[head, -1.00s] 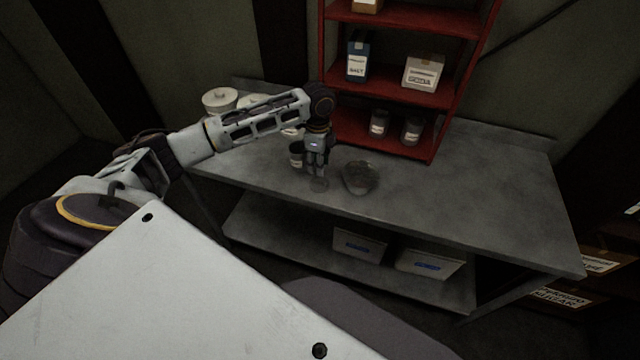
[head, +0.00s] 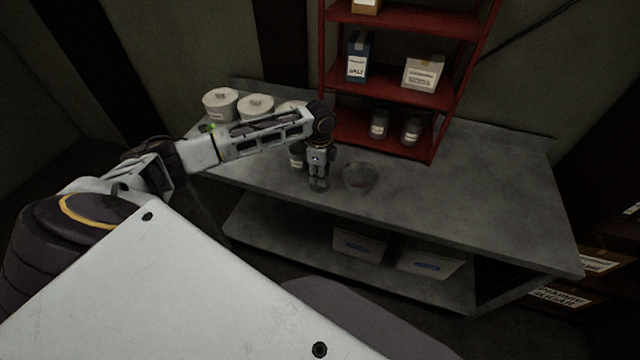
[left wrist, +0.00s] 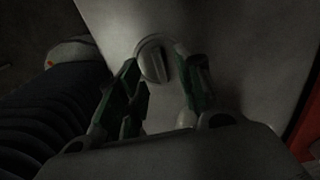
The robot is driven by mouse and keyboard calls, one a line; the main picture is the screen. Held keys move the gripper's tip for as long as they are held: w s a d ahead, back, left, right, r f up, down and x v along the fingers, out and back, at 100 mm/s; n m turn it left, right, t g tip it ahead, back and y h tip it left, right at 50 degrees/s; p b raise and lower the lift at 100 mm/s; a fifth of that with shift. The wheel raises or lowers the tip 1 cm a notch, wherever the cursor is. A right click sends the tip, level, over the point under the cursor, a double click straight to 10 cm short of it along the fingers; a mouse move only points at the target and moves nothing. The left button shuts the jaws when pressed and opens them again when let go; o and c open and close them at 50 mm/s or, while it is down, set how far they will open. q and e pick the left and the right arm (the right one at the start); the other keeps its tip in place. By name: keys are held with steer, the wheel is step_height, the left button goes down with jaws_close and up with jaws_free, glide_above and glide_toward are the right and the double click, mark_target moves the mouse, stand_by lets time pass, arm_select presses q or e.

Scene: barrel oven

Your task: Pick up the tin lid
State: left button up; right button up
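The tin lid (left wrist: 153,60) shows in the left wrist view as a small round grey disc with a raised bar across it, lying flat on the metal table. My left gripper (left wrist: 162,82) is open, with one finger on each side of the lid's near part. Whether the fingers touch it I cannot tell. In the head view my left gripper (head: 318,186) points straight down just above the table, and the lid is mostly hidden by it. My right gripper is not in view.
A glass bowl (head: 360,177) stands just right of the gripper, and a small dark jar (head: 297,157) close behind on its left. White lidded canisters (head: 220,104) stand at the back left. A red shelf (head: 385,140) stands behind. The table's right side (head: 490,205) is clear.

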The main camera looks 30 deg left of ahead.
arm_select(q)
steer(key=shift+f, duration=1.3)
steer(key=c, duration=0.8)
